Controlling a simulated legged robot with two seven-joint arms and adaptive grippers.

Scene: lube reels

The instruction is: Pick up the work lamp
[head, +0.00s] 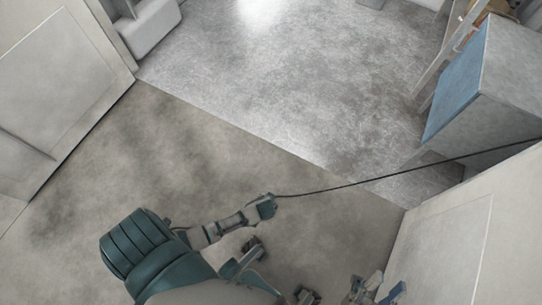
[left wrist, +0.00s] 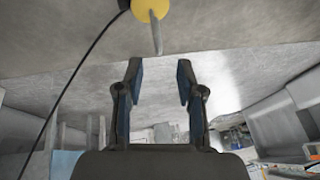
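No work lamp can be made out for certain. In the left wrist view, a yellow round thing (left wrist: 152,9) with a grey tapered rod shows at the top edge, cut off by the frame. It lies beyond my left gripper (left wrist: 159,64), whose two fingers are apart with nothing between them. A black cable (left wrist: 72,82) runs beside it down to the lower left. In the head view, a dark cable (head: 345,186) runs from the middle to the right edge. My right gripper (head: 385,284) is at the bottom, its fingers apart and apparently empty.
A grey box with a blue face (head: 458,97) stands at the right. A pale panel (head: 62,95) is at the upper left and a pale wall (head: 452,240) at the lower right. The grey floor (head: 270,85) between them is clear.

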